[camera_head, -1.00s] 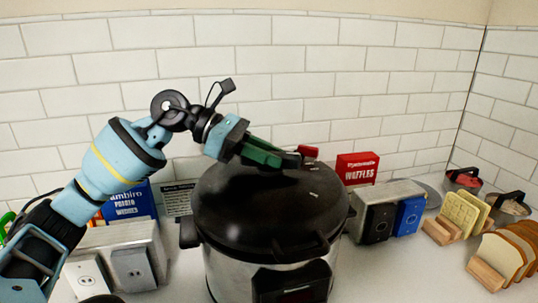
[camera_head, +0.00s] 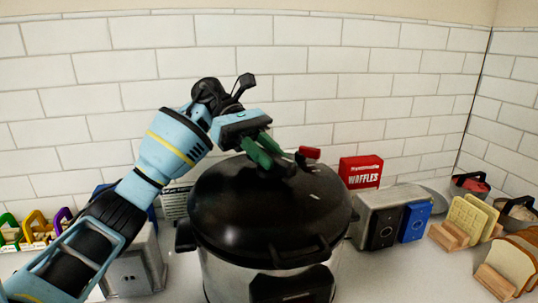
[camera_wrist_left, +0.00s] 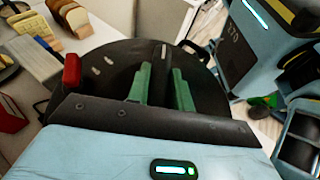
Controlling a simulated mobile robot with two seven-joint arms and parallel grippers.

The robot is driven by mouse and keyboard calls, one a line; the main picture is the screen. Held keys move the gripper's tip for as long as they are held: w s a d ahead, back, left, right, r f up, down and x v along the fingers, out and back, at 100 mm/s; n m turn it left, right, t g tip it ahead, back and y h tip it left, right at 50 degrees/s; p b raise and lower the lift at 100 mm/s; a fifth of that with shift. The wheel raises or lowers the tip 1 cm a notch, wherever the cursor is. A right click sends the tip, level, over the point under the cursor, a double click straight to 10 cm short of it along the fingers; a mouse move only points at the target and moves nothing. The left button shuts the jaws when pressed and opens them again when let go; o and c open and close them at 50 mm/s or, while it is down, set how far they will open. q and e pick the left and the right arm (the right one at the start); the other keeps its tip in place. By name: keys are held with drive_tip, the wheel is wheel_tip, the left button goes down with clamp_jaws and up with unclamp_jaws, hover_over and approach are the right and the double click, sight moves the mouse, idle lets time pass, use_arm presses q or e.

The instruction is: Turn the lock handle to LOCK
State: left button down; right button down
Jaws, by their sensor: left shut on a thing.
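The pressure cooker (camera_head: 265,225) stands on the counter with its dark domed lid (camera_head: 235,210) on. On the lid's top is the black lock handle with a red end (camera_head: 310,153), which points right in the head view. Small pale marks show on the lid to the right of the handle; I cannot read them. My left gripper (camera_head: 272,158) has green fingers and is shut on the handle from above left. In the left wrist view the fingers (camera_wrist_left: 161,90) stand over the lid (camera_wrist_left: 110,70), with the red end (camera_wrist_left: 72,72) to their left.
A steel toaster (camera_head: 375,212) and a red waffles box (camera_head: 360,171) stand right of the cooker. Bread slices in wooden holders (camera_head: 465,222) are farther right. Another appliance (camera_head: 130,272) and coloured racks (camera_head: 35,230) are at the left. The tiled wall (camera_head: 330,60) closes the back.

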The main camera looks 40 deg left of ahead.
idle(0.4)
use_arm(q)
drive_tip(key=c, duration=1.2)
unclamp_jaws()
drive_tip(key=shift+c, duration=0.2)
use_arm(e)
drive_tip(key=shift+s+f, duration=0.1)
use_arm(q)
drive_tip(key=shift+w+a+r, duration=0.15)
drive_tip(key=shift+a, duration=0.35)
drive_tip(key=b+v, duration=0.1)
drive_tip(key=v, duration=0.3)
drive_tip(key=shift+v, duration=1.1)
drive_tip(key=shift+a+r, duration=0.15)
drive_tip(key=shift+a, duration=0.05)
use_arm(e)
drive_tip(key=shift+s+f, duration=0.3)
drive_tip(key=shift+f, duration=0.1)
drive_tip(key=shift+f, duration=0.1)
